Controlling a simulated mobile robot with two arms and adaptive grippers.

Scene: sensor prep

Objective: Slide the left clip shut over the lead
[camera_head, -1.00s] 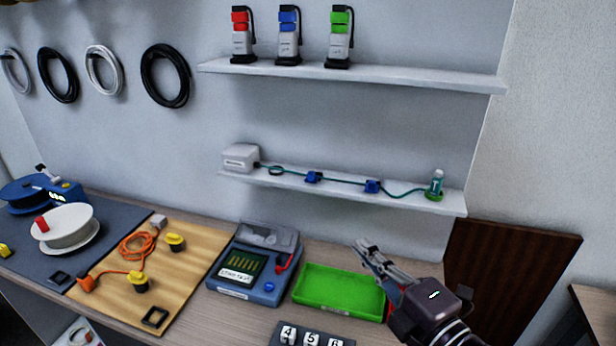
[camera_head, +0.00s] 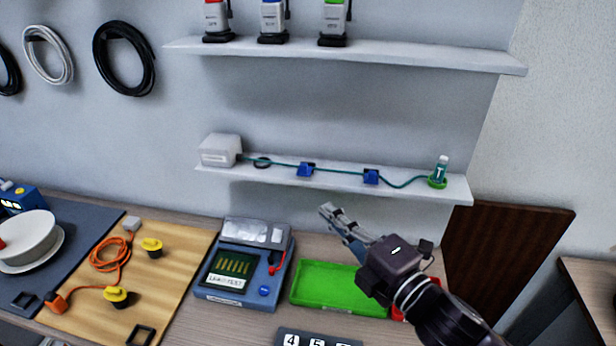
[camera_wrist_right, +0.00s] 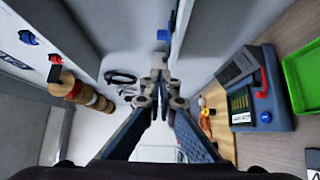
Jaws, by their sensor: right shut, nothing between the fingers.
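The left blue clip (camera_head: 306,169) and the right blue clip (camera_head: 371,177) sit on the lower wall shelf (camera_head: 440,193). The thin teal lead (camera_head: 340,172) runs along the shelf past both clips. It links a white box (camera_head: 220,150) at left to a small teal-and-white sensor (camera_head: 439,171) in a green holder at right. Whether the left clip is open or closed is too small to tell. My right gripper (camera_head: 328,211) is shut and empty, below and in front of the shelf, apart from the clips. Its closed fingers also show in the right wrist view (camera_wrist_right: 160,80). My left gripper is out of view.
Below the shelf stand a blue tester (camera_head: 240,265) and a green tray (camera_head: 325,288); my right arm passes over the tray's right side. A wooden board (camera_head: 180,280) holds an orange cable and yellow knobs. The upper shelf (camera_head: 400,52) carries several devices.

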